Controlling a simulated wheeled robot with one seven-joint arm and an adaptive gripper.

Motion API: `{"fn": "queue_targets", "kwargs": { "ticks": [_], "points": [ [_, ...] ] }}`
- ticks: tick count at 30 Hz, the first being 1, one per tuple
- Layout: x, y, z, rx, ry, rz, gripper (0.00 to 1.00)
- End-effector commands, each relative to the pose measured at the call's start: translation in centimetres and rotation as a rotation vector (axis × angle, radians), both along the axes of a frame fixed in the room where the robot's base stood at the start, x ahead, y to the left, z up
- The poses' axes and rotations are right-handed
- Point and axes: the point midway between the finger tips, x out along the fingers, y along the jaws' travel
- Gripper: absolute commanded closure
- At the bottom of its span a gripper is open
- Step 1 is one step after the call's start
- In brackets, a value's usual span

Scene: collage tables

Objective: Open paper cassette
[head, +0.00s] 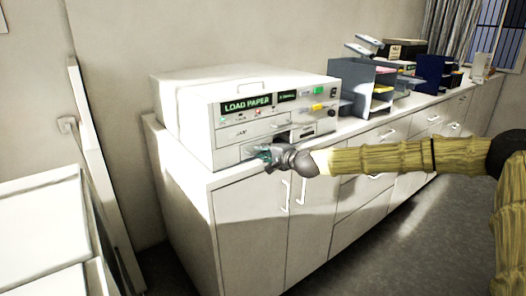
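A white printer-like machine (190,108) stands on the left end of a long white counter. Its display (247,104) reads "LOAD PAPER" in green letters. Its front has several drawer panels, the upper one (243,132) looking shut. My gripper (264,156) is at the lower middle of the machine's front, near the low panel (228,156). The gripper and wrist hide part of that low front, so I cannot tell whether the gripper touches it. The fingers are too small and covered to tell whether they are open. A dark opening (283,137) shows just above my wrist.
A grey paper organizer (351,83) with trays stands on the counter right of the machine, with boxes and blue binders (431,70) beyond. Cabinet doors with handles (301,191) lie below the counter. A white surface (40,225) is at lower left. The floor (420,235) in front is clear.

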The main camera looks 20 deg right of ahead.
Motion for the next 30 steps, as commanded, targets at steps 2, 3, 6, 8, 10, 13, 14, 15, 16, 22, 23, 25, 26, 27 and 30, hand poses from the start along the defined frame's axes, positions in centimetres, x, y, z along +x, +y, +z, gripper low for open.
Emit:
{"fn": "queue_targets", "kwargs": {
  "ticks": [2,3,6,8,10,13,14,15,16,22,23,25,26,27,30],
  "points": [
    [0.4,0.1,-0.1,0.0,0.001,0.0,0.81],
    [0.5,0.2,-0.1,0.0,0.0,0.0,0.81],
    [0.7,0.3,-0.2,0.0,0.0,0.0,0.81],
    [0.7,0.3,-0.2,0.0,0.0,0.0,0.81],
    [0.7,0.3,-0.2,0.0,0.0,0.0,0.81],
    [0.7,0.3,-0.2,0.0,0.0,0.0,0.81],
    [0.7,0.3,-0.2,0.0,0.0,0.0,0.84],
    [0.7,0.3,-0.2,0.0,0.0,0.0,0.91],
    [0.7,0.3,-0.2,0.0,0.0,0.0,0.97],
    [0.7,0.3,-0.2,0.0,0.0,0.0,1.0],
    [0.7,0.3,-0.2,0.0,0.0,0.0,1.0],
    [0.6,0.3,-0.2,0.0,0.0,0.001,1.0],
    [0.6,0.4,-0.2,0.0,0.0,0.002,1.0],
    [0.5,0.7,-0.3,0.0,0.0,0.005,1.0],
    [0.0,1.6,-0.4,0.0,0.0,0.018,1.0]
  ]
}}
